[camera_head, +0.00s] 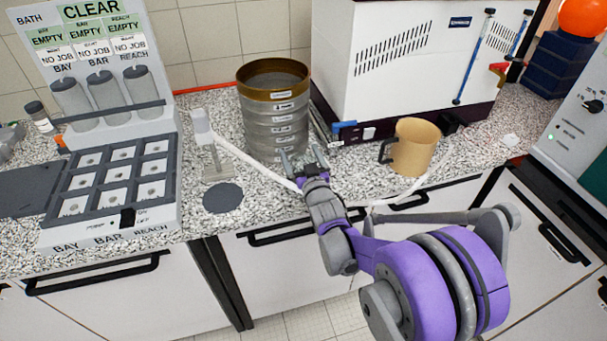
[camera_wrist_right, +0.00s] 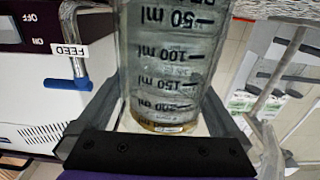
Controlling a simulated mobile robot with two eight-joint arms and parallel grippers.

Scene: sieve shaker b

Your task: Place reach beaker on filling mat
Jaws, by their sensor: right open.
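A clear graduated beaker (camera_wrist_right: 170,35) with black ml marks fills the middle of the right wrist view, between the two fingers of my right gripper (camera_wrist_right: 160,100). The jaws are open around it; contact cannot be told. In the head view my right gripper (camera_head: 304,160) is at the counter, in front of the sieve stack; the clear beaker is hard to make out there. A dark round mat (camera_head: 223,198), which appears to be the filling mat, lies bare on the counter to the left of the gripper. My left gripper is out of view.
The brass-rimmed sieve stack (camera_head: 274,118) stands close behind my right gripper. A white machine (camera_head: 395,60) stands behind and right, with a brown mug (camera_head: 415,147) before it. A pale stand (camera_head: 207,145) rises behind the round mat. A labelled rack (camera_head: 110,180) is at left.

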